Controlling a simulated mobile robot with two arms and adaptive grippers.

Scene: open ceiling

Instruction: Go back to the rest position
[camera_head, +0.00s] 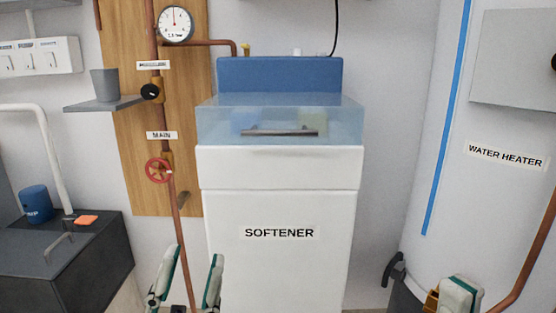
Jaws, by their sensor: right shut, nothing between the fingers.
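My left gripper (196,258) is at the bottom of the head view, left of the centre. Its two green-and-white fingers point up and stand apart, with nothing seen between them. It shows in front of the lower left edge of the white softener cabinet (279,270). My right gripper (458,292) is at the bottom right, partly cut off by the frame. It is shut and empty, in front of the foot of the water heater (460,220). A brass-coloured part (431,301) shows just left of it.
A black handle (393,269) sticks out by the heater. A copper pipe with a red valve wheel (158,170) runs down the wooden board (125,120). A dark counter (75,245) at left bears a blue cup (35,202). A grey cup (105,84) stands on a shelf.

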